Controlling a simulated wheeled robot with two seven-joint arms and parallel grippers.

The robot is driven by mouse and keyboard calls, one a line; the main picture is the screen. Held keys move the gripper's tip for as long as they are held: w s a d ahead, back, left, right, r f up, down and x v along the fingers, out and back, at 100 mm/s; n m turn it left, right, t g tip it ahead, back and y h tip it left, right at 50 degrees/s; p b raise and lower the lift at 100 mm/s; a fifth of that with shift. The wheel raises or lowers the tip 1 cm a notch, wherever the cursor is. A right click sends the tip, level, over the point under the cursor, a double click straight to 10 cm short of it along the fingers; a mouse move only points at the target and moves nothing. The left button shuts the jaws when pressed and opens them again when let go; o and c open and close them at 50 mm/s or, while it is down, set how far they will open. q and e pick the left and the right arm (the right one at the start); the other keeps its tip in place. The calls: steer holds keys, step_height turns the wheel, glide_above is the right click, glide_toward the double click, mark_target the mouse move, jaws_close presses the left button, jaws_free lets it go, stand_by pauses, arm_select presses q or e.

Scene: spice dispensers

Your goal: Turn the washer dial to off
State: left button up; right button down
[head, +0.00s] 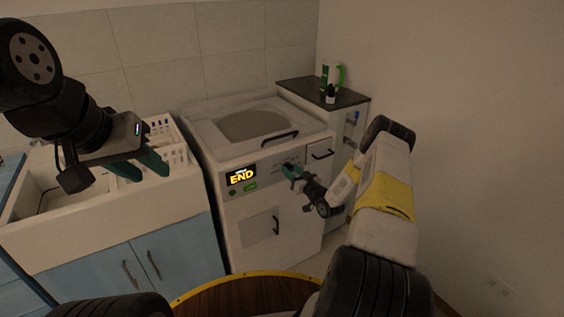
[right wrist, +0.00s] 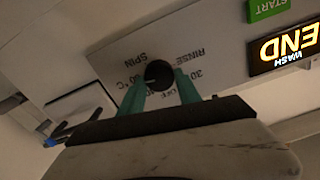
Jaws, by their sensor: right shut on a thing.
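The white washer (head: 262,205) stands in the middle of the head view with its display (head: 241,177) lit and reading END. Its dial (right wrist: 158,73) is a small round black knob in the right wrist view, where the panel appears upside down. SPIN, RINSE, 30 and 60 °C labels surround it, and an OFF label is partly visible between my fingers. My right gripper (right wrist: 160,92) has its green fingers on both sides of the dial, shut on it. The dial's exact pointing is too small to tell. My left gripper (head: 141,167) is open and empty above the sink unit.
A white sink unit (head: 105,219) with blue doors stands left of the washer. A dark-topped shelf (head: 345,95) with bottles stands to the right. A green START button (right wrist: 268,8) lies beside the display on the panel. A round wooden stool or table (head: 240,300) is in front.

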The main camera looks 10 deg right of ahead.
steer(key=shift+n, duration=0.4)
steer(key=n, duration=0.4)
steer(key=shift+a+n, duration=0.15)
steer(key=shift+n, duration=0.15)
steer(key=n, duration=0.4)
steer(key=shift+n, duration=0.3)
steer(key=shift+s+a+f+n, duration=0.1)
steer(key=shift+f+n, duration=0.05)
steer(key=shift+n, duration=2.3)
steer(key=shift+f+n, duration=0.1)
steer(key=shift+n, duration=2.35)
steer(key=c, duration=0.8)
jaws_free()
steer(key=shift+c, duration=0.2)
